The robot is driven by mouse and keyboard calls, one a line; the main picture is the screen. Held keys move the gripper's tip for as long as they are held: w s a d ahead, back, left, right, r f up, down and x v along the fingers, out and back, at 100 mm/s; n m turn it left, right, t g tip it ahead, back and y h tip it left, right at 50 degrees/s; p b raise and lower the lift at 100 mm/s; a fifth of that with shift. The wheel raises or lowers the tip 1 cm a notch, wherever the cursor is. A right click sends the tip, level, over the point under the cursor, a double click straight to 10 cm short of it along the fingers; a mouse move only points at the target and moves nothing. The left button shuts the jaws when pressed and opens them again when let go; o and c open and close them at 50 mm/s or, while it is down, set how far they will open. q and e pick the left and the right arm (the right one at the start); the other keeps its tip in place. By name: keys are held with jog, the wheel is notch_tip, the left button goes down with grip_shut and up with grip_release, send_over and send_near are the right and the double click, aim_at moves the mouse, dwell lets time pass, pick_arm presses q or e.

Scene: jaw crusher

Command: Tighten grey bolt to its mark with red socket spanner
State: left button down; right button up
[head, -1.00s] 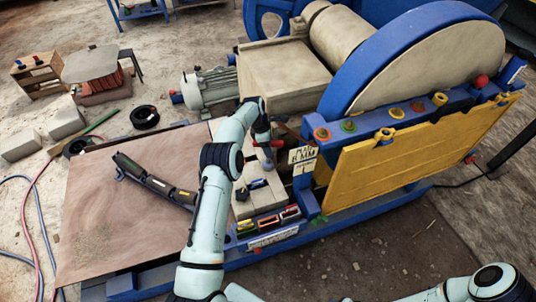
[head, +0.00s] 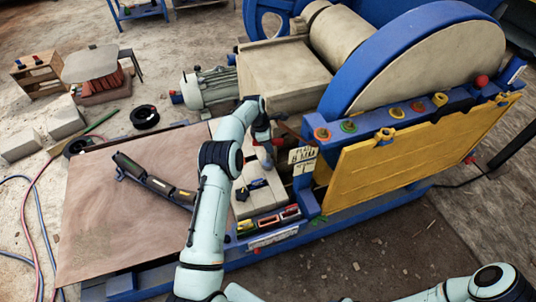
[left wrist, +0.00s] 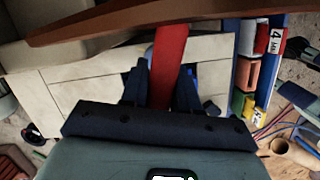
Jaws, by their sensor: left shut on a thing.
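My left gripper (left wrist: 163,84) is shut on a red bar-like handle (left wrist: 171,50), which I take for the red socket spanner. The handle runs up from between the fingers, and its upper end passes out of clear sight near a brown bar. In the head view my left gripper (head: 268,158) points down over the pale blocks beside the crusher, and the spanner is mostly hidden there. I cannot make out the grey bolt or its mark. Only links of my right arm show at the bottom right; its gripper is not in view.
A brown bar (left wrist: 110,24) crosses close above the left gripper. A sign (head: 302,155) stands right of the gripper. A blue tray (head: 262,226) holds coloured pieces.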

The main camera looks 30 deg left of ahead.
pick_arm(q)
jog(key=shift+w+d+v, duration=0.1)
jog(key=shift+d+v, duration=0.1)
jog(key=shift+v, duration=0.8)
jog(key=shift+w+d+v, duration=0.15)
jog(key=shift+d+v, duration=0.05)
jog(key=shift+v, duration=0.85)
jog(key=shift+n, duration=0.3)
jog(key=shift+f, duration=0.3)
jog(key=shift+s+a+x, duration=0.1)
jog(key=shift+a+x, duration=0.1)
jog(key=shift+x, duration=0.65)
jog(key=shift+s+a+x, duration=0.1)
jog(key=shift+a+x, duration=0.05)
jog(key=shift+x, duration=0.7)
jog(key=shift+f, duration=0.4)
